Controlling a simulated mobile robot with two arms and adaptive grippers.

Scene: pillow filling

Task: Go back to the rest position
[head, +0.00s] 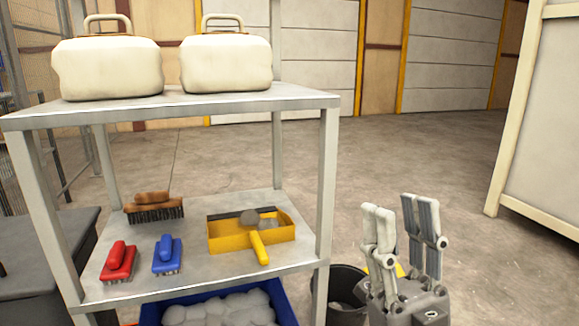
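My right gripper (404,225) is upright at the lower right of the head view. Its two fingers stand apart with nothing visible between them. It is to the right of the metal shelf (300,95), apart from it. My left gripper is not in view.
Two cream cases (107,68) (226,62) stand on the top shelf. Below lie a brown brush (153,207), a red brush (118,262), a blue brush (167,254) and a yellow dustpan (230,236) with grey lumps. A blue bin (277,297) and dark bucket (345,285) are low down. Floor behind is clear.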

